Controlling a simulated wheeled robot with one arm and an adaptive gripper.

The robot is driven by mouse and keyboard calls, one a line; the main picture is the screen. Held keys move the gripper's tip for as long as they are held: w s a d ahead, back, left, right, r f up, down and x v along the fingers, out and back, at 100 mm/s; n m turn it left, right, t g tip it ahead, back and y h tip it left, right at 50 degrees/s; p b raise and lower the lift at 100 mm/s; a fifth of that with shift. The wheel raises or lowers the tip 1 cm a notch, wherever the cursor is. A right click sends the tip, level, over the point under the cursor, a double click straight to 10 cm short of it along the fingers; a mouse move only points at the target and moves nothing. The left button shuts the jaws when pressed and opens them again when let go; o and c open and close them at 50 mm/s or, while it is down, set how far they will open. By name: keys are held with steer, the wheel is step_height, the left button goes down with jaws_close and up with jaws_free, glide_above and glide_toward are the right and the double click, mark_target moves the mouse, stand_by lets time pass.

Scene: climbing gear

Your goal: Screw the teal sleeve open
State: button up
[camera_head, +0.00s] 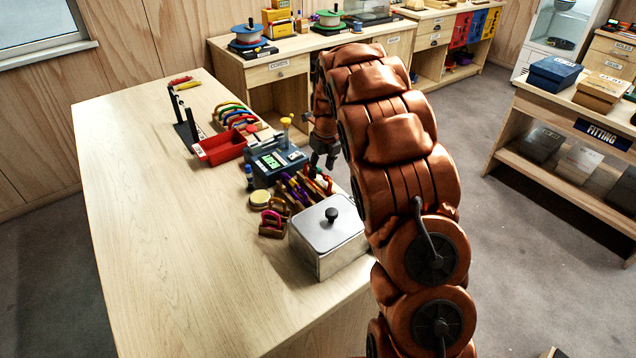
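I cannot pick out a teal sleeve in this view. Several coloured carabiner-like loops (235,114) stand in a row on the bench behind a red tray (221,148). Several small pink, brown and purple pieces of gear (273,220) lie beside a metal box. My gripper (326,163) points down at the right edge of the wooden bench, to the right of a dark teal-grey device (275,160) with a lit display. My arm covers much of the space around it. The fingers are small and dark, so I cannot tell whether they are open or hold anything.
The lidded metal box (328,240) stands at the bench's near right corner. A dark upright stand (186,120) is at the back left. The left and front of the bench (150,220) are clear. A shelf unit (560,140) stands across the floor to the right.

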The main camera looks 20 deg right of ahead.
steer(key=shift+f, duration=0.5)
steer(key=shift+s+a, duration=0.15)
steer(key=shift+a, duration=0.6)
steer(key=shift+r, duration=0.1)
steer(key=shift+r+p, duration=0.35)
steer(key=shift+r, duration=1)
steer(key=shift+d, duration=0.75)
